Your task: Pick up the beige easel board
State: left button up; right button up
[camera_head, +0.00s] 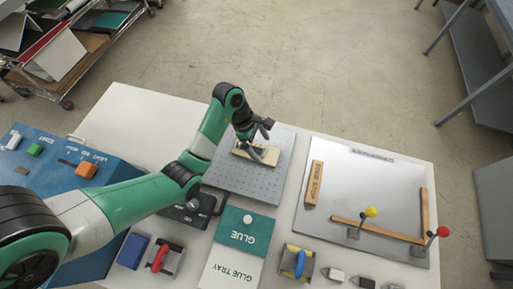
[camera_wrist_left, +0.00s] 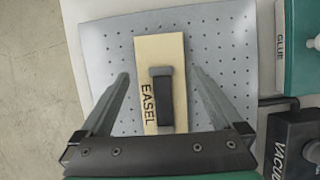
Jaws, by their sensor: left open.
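The beige easel board (camera_head: 243,151) lies on a grey perforated plate (camera_head: 230,181) in the middle of the table. In the left wrist view the board (camera_wrist_left: 174,48) reads "EASEL" and carries a raised dark block (camera_wrist_left: 161,95) on its middle. My left gripper (camera_head: 256,138) is over the board with its jaws open. In the left wrist view its two fingers (camera_wrist_left: 163,84) stand on either side of the board, apart from it. The gap in height between fingertips and board is hard to judge. My right gripper is not seen.
A steel plate (camera_head: 345,185) with wooden edge stops and yellow and red knobbed clamps lies to the right. A green glue tray (camera_head: 245,228) and several small tools sit at the front. A blue panel (camera_head: 50,172) with buttons stands at the left.

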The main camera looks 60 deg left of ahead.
aim_at(265, 152)
pick_arm(q)
jog(key=x, duration=0.3)
jog(key=shift+d, duration=0.1)
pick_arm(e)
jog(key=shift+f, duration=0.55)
pick_arm(q)
jog(key=shift+c, duration=0.2)
jog(key=c, duration=1.1)
jog(key=shift+r, duration=0.1)
jog(key=shift+r, duration=0.1)
